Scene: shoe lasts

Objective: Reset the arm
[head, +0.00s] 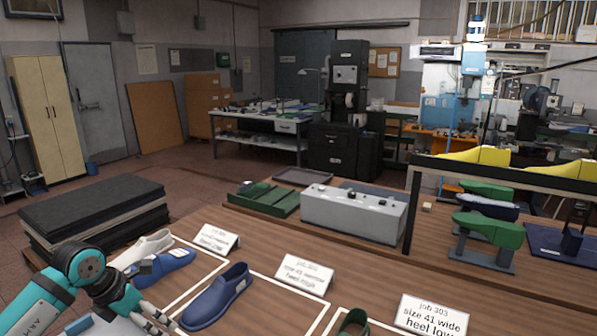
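My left arm, teal with dark joints, reaches in at the lower left of the head view. Its gripper (160,321) is low at the bottom edge, over the front left of the wooden table (376,289) and beside a blue shoe. The fingers are small and partly cut off, so I cannot tell if they are open or shut. No held object can be made out. My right arm and gripper are not in view.
A blue shoe (217,296), a blue last (165,268) and a whitish last (143,249) lie near job cards. A grey control box (352,212) stands behind. A rack at right carries yellow lasts (463,157); green lasts (489,228) stand there. A dark stack (95,213) is left.

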